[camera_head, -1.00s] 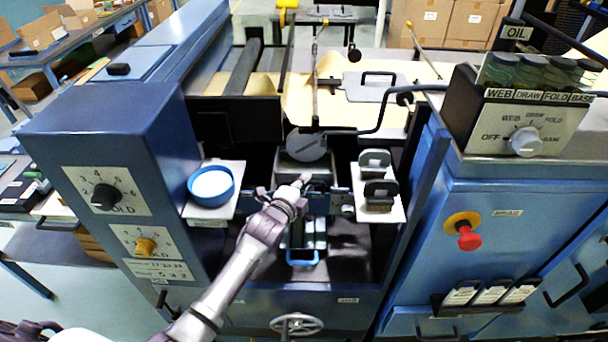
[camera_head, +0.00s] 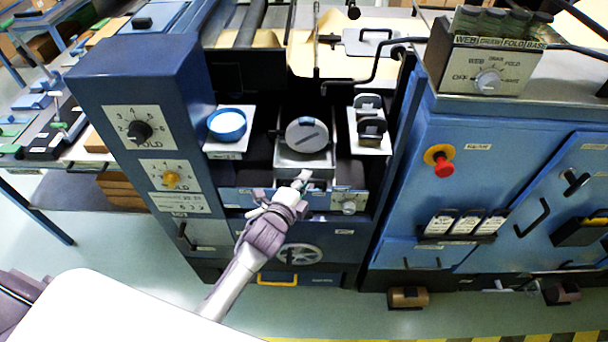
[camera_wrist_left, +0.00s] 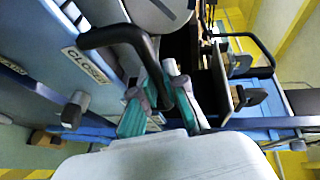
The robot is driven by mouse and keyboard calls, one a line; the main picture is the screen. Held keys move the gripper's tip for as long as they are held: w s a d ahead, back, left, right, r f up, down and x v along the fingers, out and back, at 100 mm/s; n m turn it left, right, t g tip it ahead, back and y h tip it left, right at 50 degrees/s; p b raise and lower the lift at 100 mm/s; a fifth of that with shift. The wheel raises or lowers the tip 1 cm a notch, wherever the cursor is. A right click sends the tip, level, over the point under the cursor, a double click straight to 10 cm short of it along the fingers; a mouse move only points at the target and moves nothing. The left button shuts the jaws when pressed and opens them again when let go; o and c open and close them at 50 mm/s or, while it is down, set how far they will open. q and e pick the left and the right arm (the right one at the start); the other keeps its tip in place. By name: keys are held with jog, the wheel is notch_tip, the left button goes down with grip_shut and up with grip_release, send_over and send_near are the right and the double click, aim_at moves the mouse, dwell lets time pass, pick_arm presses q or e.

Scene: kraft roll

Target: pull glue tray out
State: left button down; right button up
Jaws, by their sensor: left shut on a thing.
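The glue tray (camera_head: 290,160) appears to be the grey metal box in the middle bay of the blue machine, under a round grey disc (camera_head: 307,135). My left gripper (camera_head: 302,183) is at the tray's front edge, its arm reaching in from the lower left. In the left wrist view, its teal-padded fingers (camera_wrist_left: 158,100) are closed around the lower end of a black bar handle (camera_wrist_left: 115,35). A CLOSED label (camera_wrist_left: 87,66) sits on the blue panel beside the handle. The gripper hides part of the tray front. My right gripper is not in view.
A blue round bowl (camera_head: 227,124) stands on a left shelf, and black-handled blocks (camera_head: 371,127) stand on a right shelf. A red stop button (camera_head: 443,168) is on the right cabinet.

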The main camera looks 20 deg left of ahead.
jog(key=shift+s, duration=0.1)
pick_arm(q)
jog(key=c, duration=1.2)
grip_release()
jog(key=shift+w, duration=0.1)
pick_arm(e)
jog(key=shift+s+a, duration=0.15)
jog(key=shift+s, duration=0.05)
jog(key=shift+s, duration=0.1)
pick_arm(q)
jog(key=v, duration=1.2)
jog(key=shift+f, duration=0.1)
